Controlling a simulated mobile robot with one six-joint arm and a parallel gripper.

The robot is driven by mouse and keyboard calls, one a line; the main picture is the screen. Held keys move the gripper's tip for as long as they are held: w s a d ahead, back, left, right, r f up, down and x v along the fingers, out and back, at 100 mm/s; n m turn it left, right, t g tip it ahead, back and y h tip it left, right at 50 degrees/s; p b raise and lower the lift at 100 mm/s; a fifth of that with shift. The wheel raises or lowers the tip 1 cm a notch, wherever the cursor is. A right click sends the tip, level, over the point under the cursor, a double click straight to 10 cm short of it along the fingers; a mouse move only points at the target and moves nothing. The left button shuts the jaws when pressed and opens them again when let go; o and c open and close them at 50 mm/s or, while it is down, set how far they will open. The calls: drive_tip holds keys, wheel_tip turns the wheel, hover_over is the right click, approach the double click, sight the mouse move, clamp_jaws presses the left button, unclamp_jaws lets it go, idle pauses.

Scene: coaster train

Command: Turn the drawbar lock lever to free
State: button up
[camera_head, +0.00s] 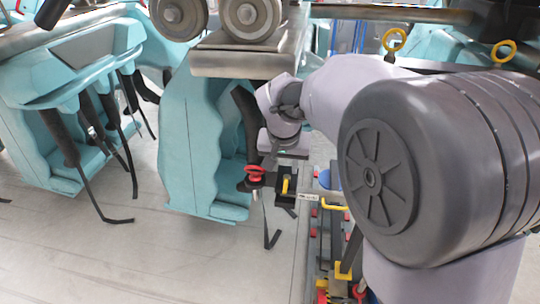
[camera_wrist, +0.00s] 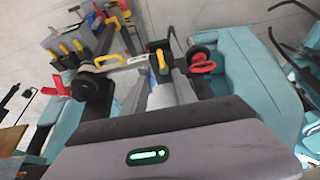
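No readable label marks the drawbar lock lever. A small yellow lever (camera_head: 286,184) stands on a dark block below my gripper (camera_head: 290,150); it also shows in the wrist view (camera_wrist: 161,59). A red round knob (camera_head: 254,174) is to its left, and in the wrist view this knob (camera_wrist: 201,61) is to its right. A pale labelled bar with a yellow handle (camera_wrist: 121,58) lies beside the lever. My gripper's grey housing fills the bottom of the wrist view.
Turquoise coaster seats (camera_head: 190,150) with black restraint bars stand close on the left. Metal wheels (camera_head: 250,18) sit on a steel beam above. A red star-shaped knob (camera_wrist: 60,88) and a grey box (camera_wrist: 65,42) with yellow handles are nearby. Open floor (camera_head: 150,260) lies lower left.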

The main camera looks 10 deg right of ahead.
sight(285, 187)
drive_tip(key=b+x, duration=0.2)
drive_tip(key=x, duration=1.2)
drive_tip(key=shift+w+a+r, duration=0.1)
drive_tip(key=shift+w, duration=0.05)
clamp_jaws()
